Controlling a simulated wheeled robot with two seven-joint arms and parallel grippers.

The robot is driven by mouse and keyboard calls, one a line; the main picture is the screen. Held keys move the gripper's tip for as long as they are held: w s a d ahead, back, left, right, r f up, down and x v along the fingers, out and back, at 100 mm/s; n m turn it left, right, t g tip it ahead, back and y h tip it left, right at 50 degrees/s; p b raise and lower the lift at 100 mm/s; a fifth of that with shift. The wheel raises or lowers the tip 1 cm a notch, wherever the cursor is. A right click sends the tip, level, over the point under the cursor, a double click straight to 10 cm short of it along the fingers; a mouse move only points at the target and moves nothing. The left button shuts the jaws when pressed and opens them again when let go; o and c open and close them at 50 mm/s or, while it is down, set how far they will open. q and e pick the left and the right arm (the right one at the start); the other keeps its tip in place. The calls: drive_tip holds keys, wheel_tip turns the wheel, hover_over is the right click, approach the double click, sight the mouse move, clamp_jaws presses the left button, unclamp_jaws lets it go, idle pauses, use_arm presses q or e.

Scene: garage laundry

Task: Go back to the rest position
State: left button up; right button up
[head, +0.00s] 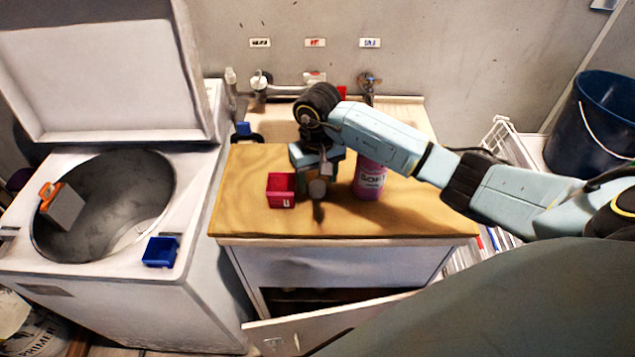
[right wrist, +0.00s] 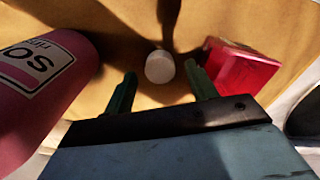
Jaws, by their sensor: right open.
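My right gripper (head: 317,178) is over the wooden counter top (head: 245,215), pointing down, with its arm coming in from the right. In the right wrist view its two dark green fingers (right wrist: 161,84) stand apart. A small white round object (right wrist: 160,67) shows between and beyond the fingertips; I cannot tell its height or whether a finger touches it. A red bin (head: 281,190) stands just left of the gripper and also shows in the right wrist view (right wrist: 242,68). A pink bottle (head: 369,182) stands just right of it, partly behind my forearm. My left gripper is not in view.
An open top-loading washer (head: 185,215) stands at left, with a blue bin (head: 160,251) on its rim and a grey, orange-edged object (head: 64,206) at its drum. Taps (head: 261,82) line the back. A dark blue bucket (head: 590,120) is at right. The cabinet door (head: 330,322) below hangs open.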

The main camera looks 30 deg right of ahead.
wheel_tip(320, 180, up, 10)
drive_tip(key=shift+b, duration=0.4)
